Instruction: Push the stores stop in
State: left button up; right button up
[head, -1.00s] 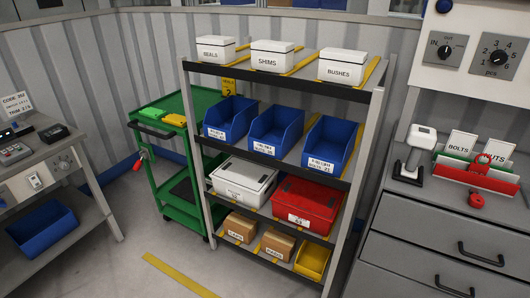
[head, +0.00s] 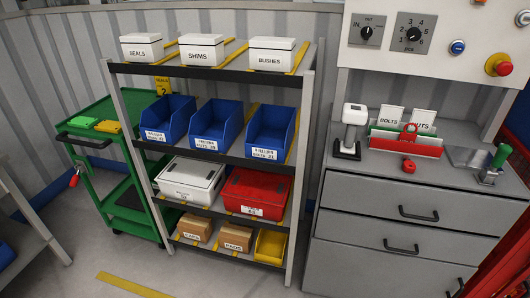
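A red mushroom-shaped stop button (head: 498,65) on a yellow base is on the white panel (head: 430,60) at the upper right. I cannot read a label on it, and I cannot tell whether it is in or out. Neither of my grippers shows in the head view.
The panel also has an IN/OUT selector (head: 367,33), a pcs dial (head: 413,34) and a blue button (head: 457,47). Below is a grey drawer cabinet (head: 400,222) with a red tray (head: 405,145). A shelf rack (head: 305,100) and green cart (head: 95,145) stand left.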

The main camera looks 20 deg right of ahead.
aim_at(505, 68)
jog(key=z, duration=1.8)
